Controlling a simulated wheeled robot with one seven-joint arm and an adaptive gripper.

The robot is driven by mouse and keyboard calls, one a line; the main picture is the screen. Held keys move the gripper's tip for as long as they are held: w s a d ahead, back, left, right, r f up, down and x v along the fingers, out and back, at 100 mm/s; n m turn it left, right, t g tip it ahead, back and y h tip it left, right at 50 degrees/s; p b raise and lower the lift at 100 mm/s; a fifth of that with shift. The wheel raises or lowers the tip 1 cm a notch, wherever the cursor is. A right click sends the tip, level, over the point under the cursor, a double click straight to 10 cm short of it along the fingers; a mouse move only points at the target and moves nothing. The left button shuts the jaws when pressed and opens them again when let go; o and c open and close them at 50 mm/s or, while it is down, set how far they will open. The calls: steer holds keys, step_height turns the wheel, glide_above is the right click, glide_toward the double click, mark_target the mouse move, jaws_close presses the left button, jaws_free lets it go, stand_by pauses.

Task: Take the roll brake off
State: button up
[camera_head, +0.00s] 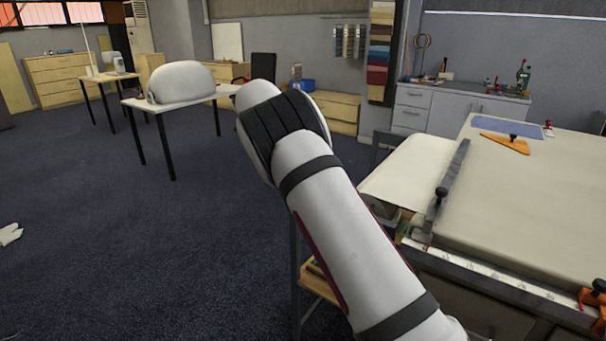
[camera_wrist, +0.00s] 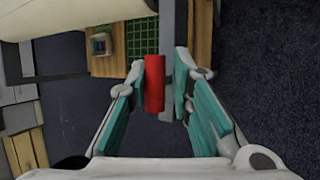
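A red upright grip (camera_wrist: 154,85), which looks like the handle of the roll brake, shows in the wrist view beside a grey bar (camera_wrist: 167,30). My gripper (camera_wrist: 161,75) is open, with its teal-padded fingers on either side of the red grip. The left fingertip is close to the grip; I cannot tell whether it touches. A gap shows on the right side. In the head view my arm hides the gripper and the brake. A cream cloth roll (camera_head: 413,170) is at the table's near-left end, and part of it shows in the wrist view (camera_wrist: 70,12).
The long cloth table (camera_head: 555,200) fills the right, with a dark rail (camera_head: 450,185) across its end and an orange tool (camera_head: 505,143) on top. In the wrist view a wooden shelf (camera_wrist: 103,65) lies beyond the fingers. Open carpet (camera_head: 130,250) lies left.

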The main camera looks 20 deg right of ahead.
steer(key=shift+o, duration=1.4)
steer(key=shift+w+d+f, duration=0.15)
steer(key=shift+w+d, duration=0.05)
steer(key=shift+d, duration=0.45)
steer(key=shift+a, duration=0.15)
steer(key=shift+a+r, duration=0.15)
steer(key=shift+r, duration=0.05)
steer(key=v, duration=1.1)
steer(key=shift+a+r, duration=0.15)
steer(key=shift+a, duration=0.05)
steer(key=shift+r, duration=0.1)
